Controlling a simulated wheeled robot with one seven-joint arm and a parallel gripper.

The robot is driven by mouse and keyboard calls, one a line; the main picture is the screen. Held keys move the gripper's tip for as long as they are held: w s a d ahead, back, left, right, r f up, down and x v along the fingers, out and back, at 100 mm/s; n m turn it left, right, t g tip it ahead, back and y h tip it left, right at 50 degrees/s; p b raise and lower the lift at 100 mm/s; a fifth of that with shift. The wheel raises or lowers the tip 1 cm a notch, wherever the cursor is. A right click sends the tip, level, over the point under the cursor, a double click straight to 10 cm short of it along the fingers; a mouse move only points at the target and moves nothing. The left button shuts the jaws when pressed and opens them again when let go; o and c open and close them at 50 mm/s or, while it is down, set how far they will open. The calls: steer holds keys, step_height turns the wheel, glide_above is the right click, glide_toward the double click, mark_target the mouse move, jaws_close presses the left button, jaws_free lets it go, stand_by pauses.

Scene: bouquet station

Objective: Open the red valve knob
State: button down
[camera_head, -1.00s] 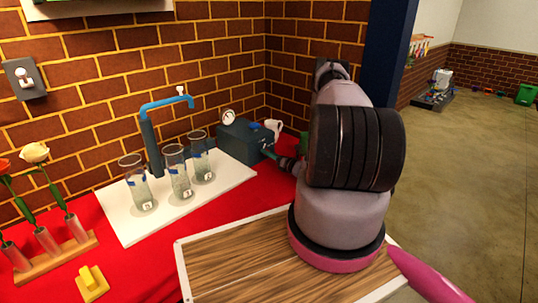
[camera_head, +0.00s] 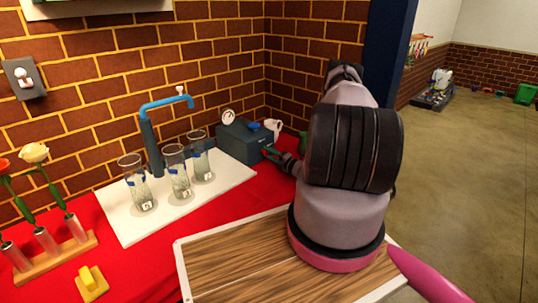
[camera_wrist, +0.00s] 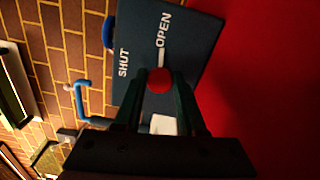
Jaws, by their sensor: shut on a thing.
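The red valve knob (camera_wrist: 159,80) sits on the face of a dark blue-grey box (camera_wrist: 187,45) marked SHUT and OPEN. In the wrist view a short white mark lies beside the knob, in line with the OPEN label. My gripper (camera_wrist: 159,84) has its dark fingers on both sides of the knob and is shut on it. In the head view the box (camera_head: 238,141) stands at the back of the table near the corner, with my gripper (camera_head: 269,153) at its right side. The knob is mostly hidden there by the fingers.
Several clear glasses (camera_head: 180,180) stand on a white board (camera_head: 125,222) under a blue spout (camera_head: 165,102). A wooden flower rack (camera_head: 55,257) and a yellow block (camera_head: 91,280) are at the left. A wood-topped tray (camera_head: 225,270) lies in front.

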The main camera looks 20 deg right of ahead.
steer(key=shift+m, duration=0.9)
steer(key=c, duration=0.5)
jaws_free()
steer(key=shift+s+d, duration=0.1)
steer(key=v, duration=1)
steer(key=shift+s+d, duration=0.1)
steer(key=shift+s, duration=0.25)
